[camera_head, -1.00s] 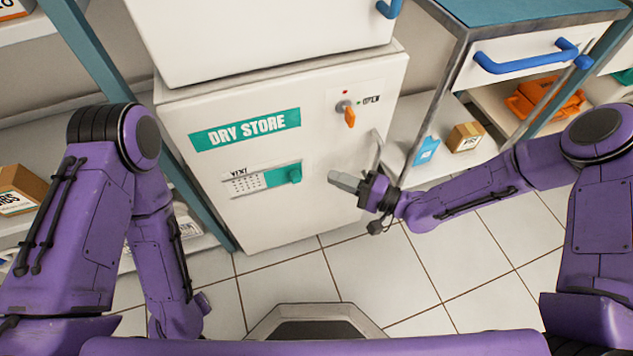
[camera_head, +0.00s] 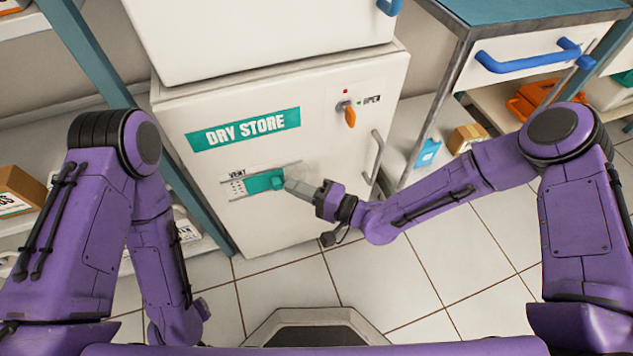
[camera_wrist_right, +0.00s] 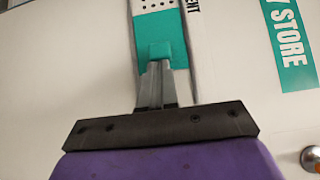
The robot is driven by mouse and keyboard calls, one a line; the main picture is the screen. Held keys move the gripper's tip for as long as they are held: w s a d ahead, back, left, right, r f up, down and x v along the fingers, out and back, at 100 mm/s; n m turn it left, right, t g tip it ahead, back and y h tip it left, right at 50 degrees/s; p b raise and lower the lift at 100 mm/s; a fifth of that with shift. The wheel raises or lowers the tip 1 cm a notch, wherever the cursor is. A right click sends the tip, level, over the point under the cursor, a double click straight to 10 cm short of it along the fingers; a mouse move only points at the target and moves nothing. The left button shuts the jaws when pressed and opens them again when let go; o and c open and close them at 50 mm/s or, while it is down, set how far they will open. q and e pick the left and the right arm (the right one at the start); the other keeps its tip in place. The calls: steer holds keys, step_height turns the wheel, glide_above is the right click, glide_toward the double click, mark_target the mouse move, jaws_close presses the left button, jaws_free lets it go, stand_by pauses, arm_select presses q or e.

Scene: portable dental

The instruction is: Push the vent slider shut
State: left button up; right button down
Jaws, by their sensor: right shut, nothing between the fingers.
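The vent slider (camera_head: 260,183) is a teal plate with a knob, in a track on the front of the white DRY STORE cabinet (camera_head: 290,228). It covers the right part of the vent; some holes (camera_head: 236,188) show to its left. My right gripper (camera_head: 288,184) is shut and empty, its fingertips at the right side of the knob. In the right wrist view the shut fingers (camera_wrist_right: 156,66) meet the lower edge of the teal knob (camera_wrist_right: 160,50) and appear to touch it. My left arm is at the left; its gripper is not visible.
An orange knob (camera_head: 350,117) and a metal handle (camera_head: 374,158) are on the cabinet door, right of the vent. A metal-framed cart with a blue-handled drawer (camera_head: 515,55) stands at right. Shelves with boxes are at left. Tiled floor in front is clear.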

steer(key=a, duration=0.2)
steer(key=s+a, duration=0.1)
steer(key=a, duration=0.1)
steer(key=shift+s+a, duration=0.15)
steer(key=shift+s, duration=0.05)
steer(key=shift+s+a+r, duration=0.1)
steer(key=s+d+p, duration=0.1)
steer(key=s+d, duration=0.2)
steer(key=d, duration=1)
